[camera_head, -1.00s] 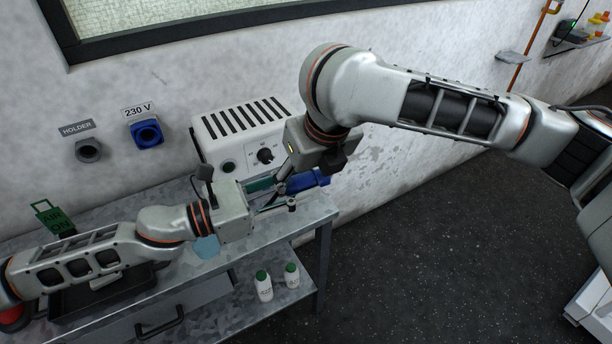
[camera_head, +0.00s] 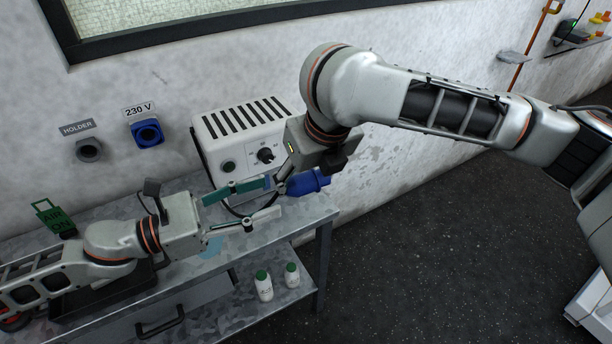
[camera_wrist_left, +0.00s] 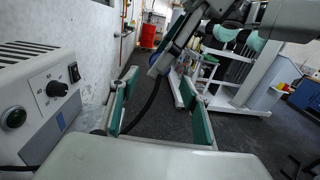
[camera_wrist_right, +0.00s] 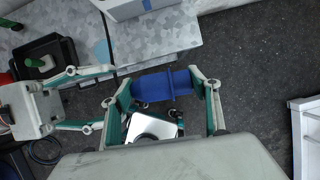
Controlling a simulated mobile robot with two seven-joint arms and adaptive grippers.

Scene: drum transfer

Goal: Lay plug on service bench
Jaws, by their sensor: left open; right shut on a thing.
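The blue plug (camera_head: 308,182) is held by my right gripper (camera_head: 292,180), above the right end of the grey metal service bench (camera_head: 312,212). In the right wrist view the plug (camera_wrist_right: 160,87) lies crosswise between the two fingers of the right gripper (camera_wrist_right: 166,92). My left gripper (camera_head: 258,202) is open and empty, just left of the plug, with its fingers spread and pointing toward it. In the left wrist view the left gripper (camera_wrist_left: 160,105) has nothing between its fingers, and a dark cable hangs there, leading up to the blue plug (camera_wrist_left: 153,72).
A white heater-like box (camera_head: 240,138) with a knob stands at the bench's back. The wall has a blue 230 V socket (camera_head: 148,132) and a grey holder (camera_head: 90,150). A black tray (camera_head: 70,305) lies at left. Two white bottles (camera_head: 264,287) stand on the lower shelf.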

